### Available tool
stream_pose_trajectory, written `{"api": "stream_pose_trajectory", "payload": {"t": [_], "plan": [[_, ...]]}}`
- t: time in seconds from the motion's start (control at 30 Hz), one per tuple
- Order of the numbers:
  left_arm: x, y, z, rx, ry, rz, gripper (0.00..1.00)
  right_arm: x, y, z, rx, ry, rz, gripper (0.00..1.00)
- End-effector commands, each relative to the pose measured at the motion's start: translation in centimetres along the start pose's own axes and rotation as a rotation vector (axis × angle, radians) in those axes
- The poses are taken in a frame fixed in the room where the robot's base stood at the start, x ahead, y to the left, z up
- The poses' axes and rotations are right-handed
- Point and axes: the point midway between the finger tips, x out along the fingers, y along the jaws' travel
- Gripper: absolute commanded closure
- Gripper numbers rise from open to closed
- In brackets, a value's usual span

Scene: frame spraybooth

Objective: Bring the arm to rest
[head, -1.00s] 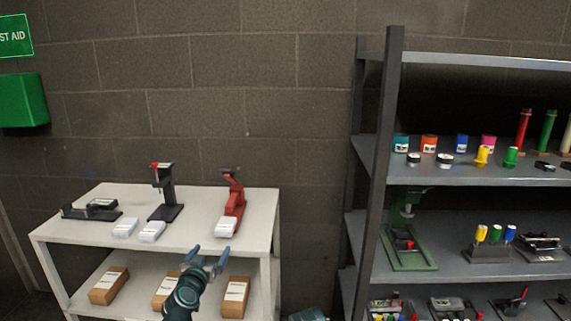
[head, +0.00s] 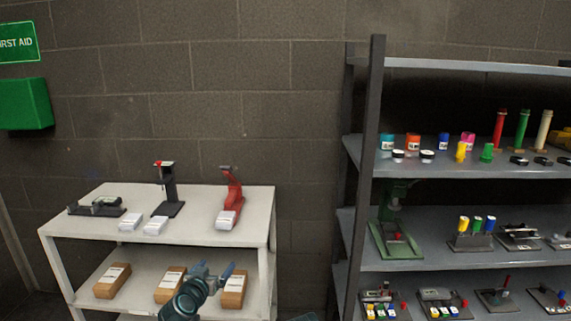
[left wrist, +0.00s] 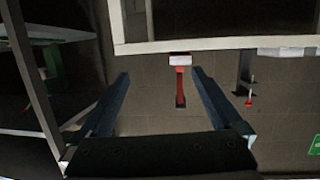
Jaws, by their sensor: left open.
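My left gripper (head: 214,269) is open and empty at the lower middle-left of the head view, in front of the white cart (head: 262,210). In that view it overlaps the cart's lower shelf; it touches nothing that I can see. In the left wrist view, which looks upside down, its two fingers (left wrist: 160,76) are spread apart, with the red device (left wrist: 181,85) showing between them, farther off. My right gripper is not in view.
The cart's top bears the red device (head: 231,195), a black stand (head: 170,195) and white boxes (head: 155,226). Brown boxes (head: 112,280) lie on its lower shelf. A grey rack (head: 372,180) with several items stands right. A floor gap separates them.

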Motion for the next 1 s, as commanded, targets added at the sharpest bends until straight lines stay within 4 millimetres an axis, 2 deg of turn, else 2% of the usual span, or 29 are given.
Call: {"api": "stream_pose_trajectory", "payload": {"t": [0.27, 0.47, 0.6, 0.8, 0.93, 1.0], "plan": [[-0.5, 3.9, 4.5, -0.008, -0.208, 0.118, 0.00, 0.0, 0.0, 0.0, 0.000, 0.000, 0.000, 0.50], [-2.7, 6.6, 10.2, -0.026, -0.487, 0.178, 0.00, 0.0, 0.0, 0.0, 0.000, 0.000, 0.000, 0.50], [-6.0, 7.3, 14.9, -0.046, -0.753, 0.153, 0.00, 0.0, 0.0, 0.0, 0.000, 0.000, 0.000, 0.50], [-11.3, 6.5, 19.4, -0.074, -1.077, 0.015, 0.00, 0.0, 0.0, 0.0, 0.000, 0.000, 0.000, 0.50], [-14.7, 5.5, 20.9, -0.091, -1.240, -0.111, 0.00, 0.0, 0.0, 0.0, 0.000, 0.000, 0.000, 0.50], [-15.6, 7.0, 18.9, -0.057, -1.257, -0.096, 0.00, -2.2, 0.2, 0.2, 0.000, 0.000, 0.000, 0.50]]}}
